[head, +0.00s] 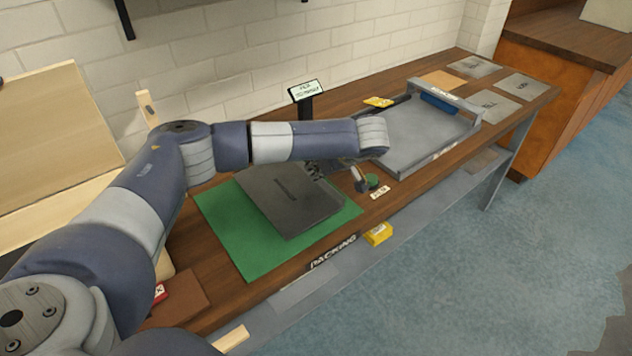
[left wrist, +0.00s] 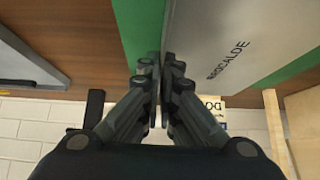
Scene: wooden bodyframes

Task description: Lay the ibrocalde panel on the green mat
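The ibrocalde panel (head: 285,203) is a dark grey square plate with its name printed on its face. It is over the green mat (head: 235,248), turned a little against it; I cannot tell whether it touches the mat or is just above it. My left gripper (head: 322,170) is at the panel's far right edge, partly hidden under my arm. In the left wrist view its fingertips (left wrist: 160,62) are close together at the edge of the panel (left wrist: 225,40), closed on it. Green mat (left wrist: 130,25) shows on both sides there. My right gripper is not in view.
A grey tray (head: 395,162) with a blue item stands right of the mat. Grey plates (head: 487,105) lie at the bench's far end. A small sign (head: 306,92) stands behind.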

